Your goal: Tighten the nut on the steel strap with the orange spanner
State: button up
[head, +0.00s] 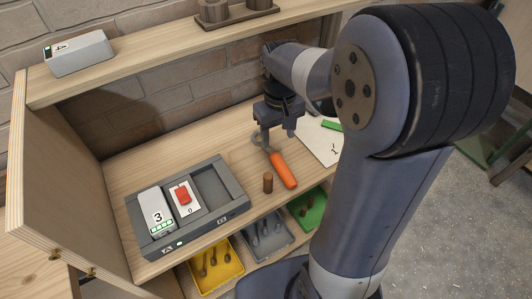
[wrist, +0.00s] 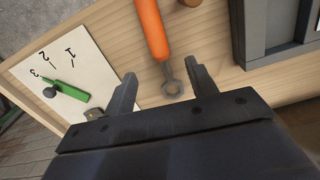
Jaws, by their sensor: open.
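The orange spanner (head: 283,170) lies on the wooden bench top, its grey ring end towards the back wall. In the wrist view, its orange handle (wrist: 152,27) runs to the top edge and its ring end (wrist: 172,88) shows between my fingers. My gripper (head: 278,130) is open and empty, near the ring end; it also shows in the wrist view (wrist: 161,75). I cannot tell whether it touches the spanner. I cannot make out the steel strap or its nut; a small metal piece (wrist: 93,114) at the sheet's edge is partly hidden by my gripper.
A white sheet (wrist: 60,65) marked 1, 2, 3 carries a green pointer (wrist: 72,92). A brown peg (head: 268,183) stands beside the spanner. A grey tray (head: 234,202) holds blocks at left. Yellow (head: 232,282), grey and green bins are below the front edge. A shelf (head: 150,62) runs above.

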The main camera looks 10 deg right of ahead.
aim_at(279, 159)
notch_tip(279, 159, down, 10)
jog(key=shift+s+d+f, duration=0.1)
jog(key=shift+s+d, duration=0.05)
dwell(0.4)
jog(key=shift+c, duration=0.2)
grip_shut()
dwell(0.3)
